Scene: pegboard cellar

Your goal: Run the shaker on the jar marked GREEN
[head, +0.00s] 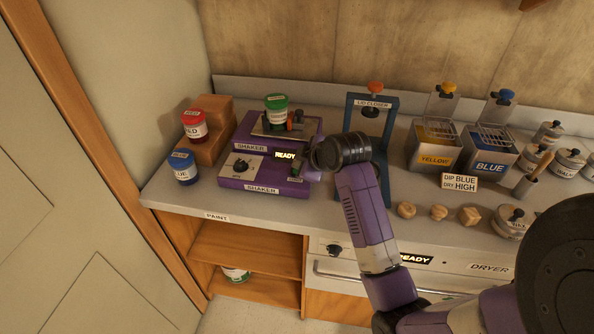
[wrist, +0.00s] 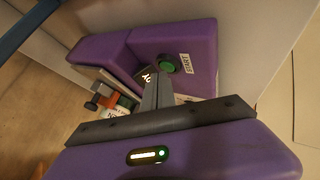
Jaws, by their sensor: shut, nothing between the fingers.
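The jar with a green lid and green label (head: 277,112) stands upright on the plate of the purple shaker (head: 228,182), beside an orange-and-black clamp (head: 295,121). Its label is too small to read. The shaker's display reads READY and a black dial (head: 241,165) sits on its front left. In the wrist view a round green button (wrist: 167,64) sits beside a START label on the shaker (wrist: 203,38). My gripper (head: 299,169) is at the shaker's front right; its shut, empty fingers (wrist: 154,80) point close to the button. I cannot tell whether they touch it.
A red jar (head: 194,125) and a blue jar (head: 183,166) stand on wooden steps at left. A blue lid closer (head: 352,104) stands right of the shaker. Yellow (head: 434,155) and blue (head: 488,160) dip tanks are further right. Wooden knobs (head: 438,212) lie along the counter's front.

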